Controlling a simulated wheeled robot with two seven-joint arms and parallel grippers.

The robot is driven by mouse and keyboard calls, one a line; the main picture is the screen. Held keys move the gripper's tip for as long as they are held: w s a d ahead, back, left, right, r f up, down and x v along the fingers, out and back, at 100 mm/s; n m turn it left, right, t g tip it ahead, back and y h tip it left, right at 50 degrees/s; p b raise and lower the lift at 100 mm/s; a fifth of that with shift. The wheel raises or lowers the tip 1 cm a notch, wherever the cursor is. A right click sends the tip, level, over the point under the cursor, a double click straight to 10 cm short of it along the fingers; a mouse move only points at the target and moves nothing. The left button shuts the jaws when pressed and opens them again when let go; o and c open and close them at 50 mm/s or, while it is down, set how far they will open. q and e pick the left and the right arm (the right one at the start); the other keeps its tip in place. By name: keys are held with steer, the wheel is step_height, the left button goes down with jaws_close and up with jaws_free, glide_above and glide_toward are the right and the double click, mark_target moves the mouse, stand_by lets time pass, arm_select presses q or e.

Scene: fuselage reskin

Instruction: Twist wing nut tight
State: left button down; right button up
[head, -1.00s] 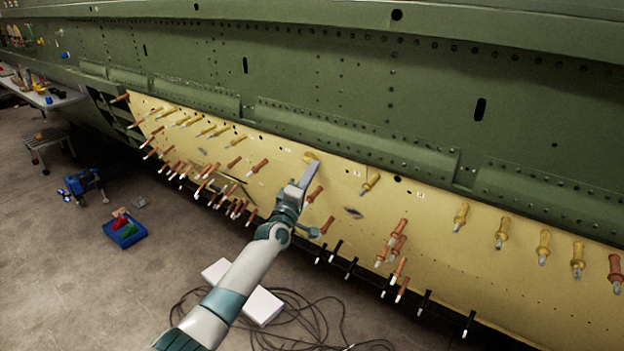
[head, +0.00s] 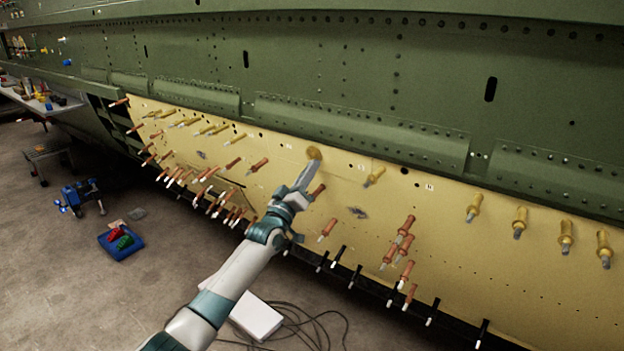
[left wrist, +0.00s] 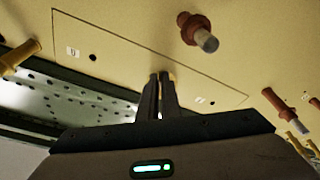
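The yellow wing-nut fastener (head: 313,152) stands on the tan skin panel (head: 285,185), near its upper edge. My left gripper (head: 309,166) reaches up to it from below. In the left wrist view my left fingers (left wrist: 161,80) are close together with a thin gap, their tips at the panel. A bit of yellow (left wrist: 172,76) shows beside the tips; the rest of the nut is hidden by the fingers. They look shut on it. How tight it sits cannot be seen. My right gripper is not in view.
Copper-coloured fasteners (head: 327,230) stick out close to my left gripper, and another yellow one (head: 374,177) stands to its right. Black fasteners line the lower edge. A white box (head: 256,318) and cables lie on the floor, with a blue tray (head: 121,243) farther left.

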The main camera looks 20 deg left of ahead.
arm_select(q)
steer(key=shift+w+a+m+h+b, duration=0.1)
steer(key=shift+a+m+h+b, duration=0.3)
steer(key=shift+m+b, duration=0.75)
steer(key=shift+w+a+m+h+b, duration=0.15)
steer(key=shift+m+h+b, duration=0.4)
steer(key=shift+m, duration=1.25)
steer(key=shift+w+a+m+h+b, duration=0.1)
steer(key=shift+a+m+h+b, duration=0.3)
steer(key=shift+m+b, duration=0.75)
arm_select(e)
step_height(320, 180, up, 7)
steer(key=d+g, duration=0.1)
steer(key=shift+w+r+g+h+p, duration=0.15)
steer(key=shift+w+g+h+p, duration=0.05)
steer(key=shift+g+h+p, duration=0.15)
arm_select(q)
steer(key=shift+d+m, duration=0.1)
steer(key=shift+m, duration=0.2)
steer(key=c, duration=2)
jaws_free()
steer(key=shift+o, duration=0.5)
steer(key=shift+s, duration=0.1)
steer(key=shift+f, duration=0.15)
